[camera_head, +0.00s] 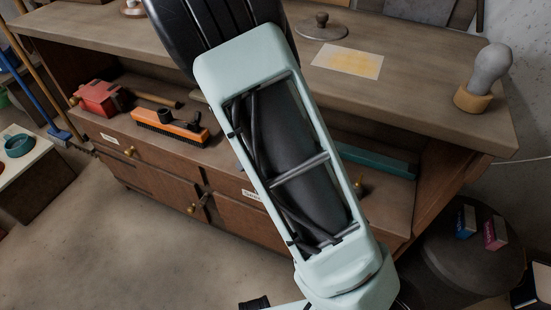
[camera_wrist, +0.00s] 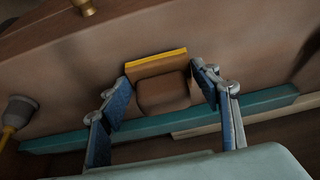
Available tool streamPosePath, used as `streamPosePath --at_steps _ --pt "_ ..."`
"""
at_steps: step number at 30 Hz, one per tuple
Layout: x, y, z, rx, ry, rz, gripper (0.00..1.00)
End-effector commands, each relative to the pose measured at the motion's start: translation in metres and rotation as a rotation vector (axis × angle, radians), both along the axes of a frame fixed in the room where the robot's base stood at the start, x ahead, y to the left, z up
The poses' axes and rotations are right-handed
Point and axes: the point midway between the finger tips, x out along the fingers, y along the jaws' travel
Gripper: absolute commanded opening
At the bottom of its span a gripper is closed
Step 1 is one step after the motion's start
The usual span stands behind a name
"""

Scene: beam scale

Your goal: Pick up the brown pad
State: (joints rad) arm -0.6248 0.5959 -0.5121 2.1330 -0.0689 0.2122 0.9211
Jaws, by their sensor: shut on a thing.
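The brown pad (camera_wrist: 162,92) is a small block with a yellow strip along its far edge, in the middle of the wrist view. My gripper (camera_wrist: 160,80) has its two blue-lined fingers on either side of the pad, shut on its left and right edges. The pad is over or against a brown wooden surface; I cannot tell whether it touches it. In the head view my arm hides the gripper and the pad.
A long teal bar (camera_wrist: 268,102) lies by the pad; it also shows in the head view (camera_head: 375,160). An orange brush (camera_head: 170,127) and a red object (camera_head: 98,99) sit on the lower shelf at left. A bulb-shaped object (camera_head: 488,72) stands on the worktop (camera_head: 425,95).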

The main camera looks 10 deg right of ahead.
Motion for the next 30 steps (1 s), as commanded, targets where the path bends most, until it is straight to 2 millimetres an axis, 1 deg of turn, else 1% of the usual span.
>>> streamPosePath --at_steps 1,21,24,30 --pt "-0.006 0.006 0.001 -0.001 0.000 0.005 0.28" --pt "-0.098 0.072 0.002 -0.001 0.000 0.005 0.28" --pt "-0.110 0.081 0.002 -0.001 -0.001 0.003 0.28" --pt "-0.127 0.093 0.001 0.000 -0.001 0.002 0.28"
